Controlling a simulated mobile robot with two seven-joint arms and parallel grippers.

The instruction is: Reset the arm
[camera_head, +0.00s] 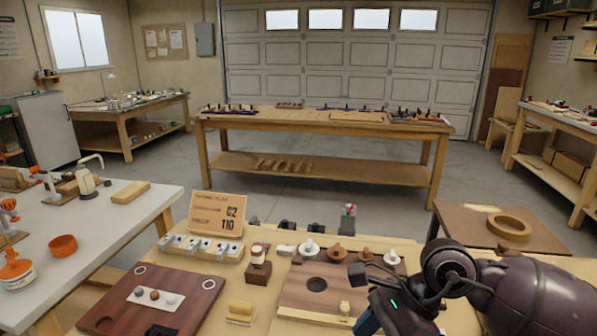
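My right arm comes in from the right edge, dark and glossy, and bends at a round joint. My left arm and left gripper are not in view.
A sign reading "C2 110" (217,213) stands at the bench's back left. A reddish board (119,302) lies front left. A yellow block (241,309), small dark stand (257,270) and several knobbed pieces crowd the middle. A wooden ring (509,227) lies on the brown right table.

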